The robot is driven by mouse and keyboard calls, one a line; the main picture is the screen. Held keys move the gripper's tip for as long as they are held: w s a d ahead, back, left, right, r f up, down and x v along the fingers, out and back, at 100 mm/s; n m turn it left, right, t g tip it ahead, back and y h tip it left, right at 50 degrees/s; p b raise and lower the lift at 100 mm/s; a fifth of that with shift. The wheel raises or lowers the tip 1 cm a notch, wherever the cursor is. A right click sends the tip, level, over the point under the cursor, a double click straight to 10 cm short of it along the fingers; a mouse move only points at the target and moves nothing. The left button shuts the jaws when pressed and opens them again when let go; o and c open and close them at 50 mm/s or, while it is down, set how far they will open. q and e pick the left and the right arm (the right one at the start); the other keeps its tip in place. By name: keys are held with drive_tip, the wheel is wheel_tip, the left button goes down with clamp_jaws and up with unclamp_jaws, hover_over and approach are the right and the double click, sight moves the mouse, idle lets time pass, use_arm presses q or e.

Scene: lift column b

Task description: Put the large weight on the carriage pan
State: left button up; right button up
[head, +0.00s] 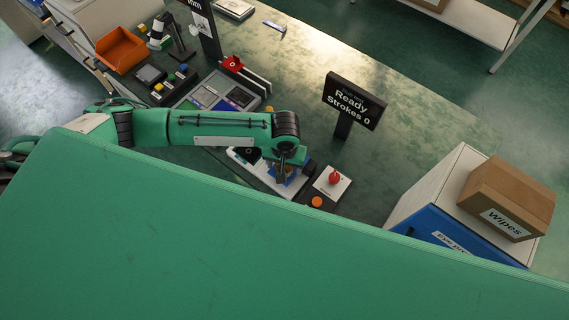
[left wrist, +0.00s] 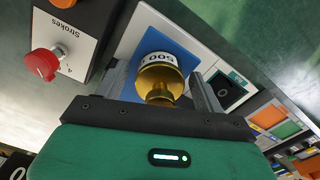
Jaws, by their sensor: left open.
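A brass weight marked 500 (left wrist: 158,75) stands on a blue square pad (left wrist: 186,48) in the left wrist view. My left gripper (left wrist: 166,82) is open, with one finger on either side of the weight. In the head view my left gripper (head: 284,170) is low over the blue pad (head: 297,177), and mostly hides the weight. I cannot tell which part is the carriage pan. A dark upright post (head: 206,34) with a scale stands at the back, with a red part (head: 233,63) near it. My right gripper is not in view.
A control box with a red knob (head: 335,177) and orange button (head: 317,202) sits close beside the gripper. A sign reading Ready, Strokes 0 (head: 353,101) stands behind. An orange bin (head: 121,50) is far left; a Wipes box (head: 508,197) is right.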

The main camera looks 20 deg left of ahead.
use_arm(q)
wheel_tip(320, 180, up, 11)
drive_tip(key=shift+b, duration=1)
drive_tip(key=shift+r, duration=0.65)
